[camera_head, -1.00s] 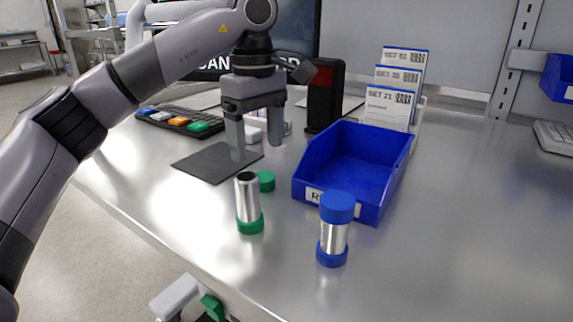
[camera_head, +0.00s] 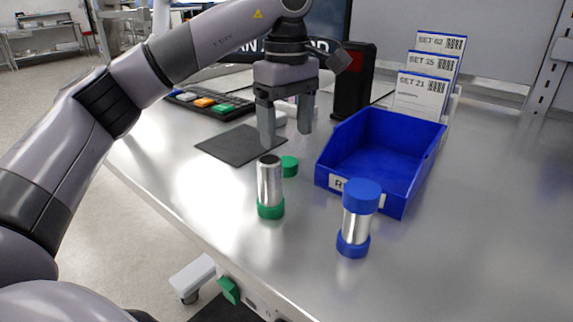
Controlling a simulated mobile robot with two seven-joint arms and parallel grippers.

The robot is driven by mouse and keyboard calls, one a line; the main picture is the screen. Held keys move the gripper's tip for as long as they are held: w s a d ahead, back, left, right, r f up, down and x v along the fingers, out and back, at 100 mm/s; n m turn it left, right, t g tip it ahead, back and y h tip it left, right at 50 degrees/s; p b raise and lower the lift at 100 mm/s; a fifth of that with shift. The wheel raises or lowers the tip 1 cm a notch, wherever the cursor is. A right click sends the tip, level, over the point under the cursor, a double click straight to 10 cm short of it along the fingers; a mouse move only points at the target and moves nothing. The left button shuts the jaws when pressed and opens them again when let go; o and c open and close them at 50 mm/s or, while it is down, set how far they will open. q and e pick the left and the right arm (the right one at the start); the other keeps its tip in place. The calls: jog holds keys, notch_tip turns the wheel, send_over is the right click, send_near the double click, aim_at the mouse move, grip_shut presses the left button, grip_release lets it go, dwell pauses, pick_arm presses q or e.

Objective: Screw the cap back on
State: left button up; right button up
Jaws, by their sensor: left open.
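A silver cylinder with a green base (camera_head: 269,187) stands upright on the metal table, and its open dark top shows. A green cap (camera_head: 289,166) lies on the table just behind it and to its right. A second silver cylinder (camera_head: 356,226) stands upright to the right, with a blue cap (camera_head: 362,195) on top and a blue base. My left gripper (camera_head: 287,138) points down with its two fingers apart and nothing between them. It appears above and behind the green cap. My right gripper is not in view.
A dark mat (camera_head: 233,145), a keypad with coloured keys (camera_head: 207,102) and a black device with a red panel (camera_head: 352,85) are farther back. The table's right front is clear.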

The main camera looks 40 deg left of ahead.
aim_at(287, 161)
pick_arm(q)
notch_tip(287, 161, down, 6)
jog(key=shift+b, duration=0.6)
jog(key=c, duration=1.1)
